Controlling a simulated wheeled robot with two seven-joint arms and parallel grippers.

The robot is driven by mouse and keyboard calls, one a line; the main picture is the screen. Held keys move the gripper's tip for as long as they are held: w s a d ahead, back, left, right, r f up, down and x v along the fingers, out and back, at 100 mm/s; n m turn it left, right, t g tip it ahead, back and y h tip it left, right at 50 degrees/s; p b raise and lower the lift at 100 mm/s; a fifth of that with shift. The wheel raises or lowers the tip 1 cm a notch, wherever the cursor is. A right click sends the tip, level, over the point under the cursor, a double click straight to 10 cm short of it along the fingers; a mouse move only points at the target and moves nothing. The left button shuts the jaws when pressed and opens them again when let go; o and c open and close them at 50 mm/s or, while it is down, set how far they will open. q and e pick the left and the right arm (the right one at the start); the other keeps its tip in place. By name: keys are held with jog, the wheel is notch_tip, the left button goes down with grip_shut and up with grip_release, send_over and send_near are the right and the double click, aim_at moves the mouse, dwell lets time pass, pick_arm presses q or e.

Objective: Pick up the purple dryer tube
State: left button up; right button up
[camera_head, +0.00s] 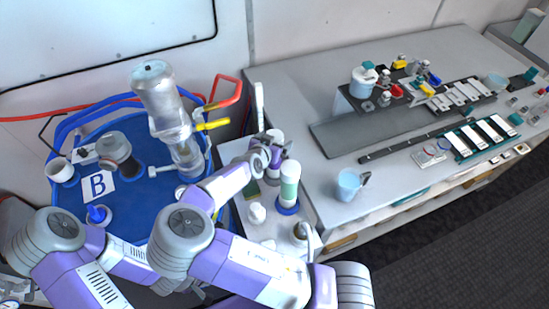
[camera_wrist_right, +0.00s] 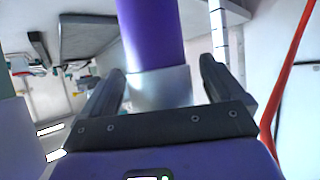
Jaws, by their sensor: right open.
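The purple dryer tube (camera_wrist_right: 152,32) fills the upper middle of the right wrist view. It has a pale band (camera_wrist_right: 158,88) at its near end. My right gripper (camera_wrist_right: 163,82) is open, with one finger on each side of the tube; I cannot tell whether either finger touches it. In the head view, my right gripper (camera_head: 276,151) is at the narrow grey side bench, behind a white and green tube (camera_head: 289,181). My left gripper does not show; only left arm links are in view.
A blue tub (camera_head: 140,215) with a clear cylinder (camera_head: 160,95) and a yellow handle (camera_head: 213,125) stands left of the right gripper. A red hose (camera_wrist_right: 290,75) runs along the right wrist view's right side. A light-blue mug (camera_head: 348,185) sits on the main bench.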

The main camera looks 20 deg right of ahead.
jog(key=shift+c, duration=0.2)
jog(key=c, duration=1.6)
grip_shut()
jog(key=shift+r, duration=0.15)
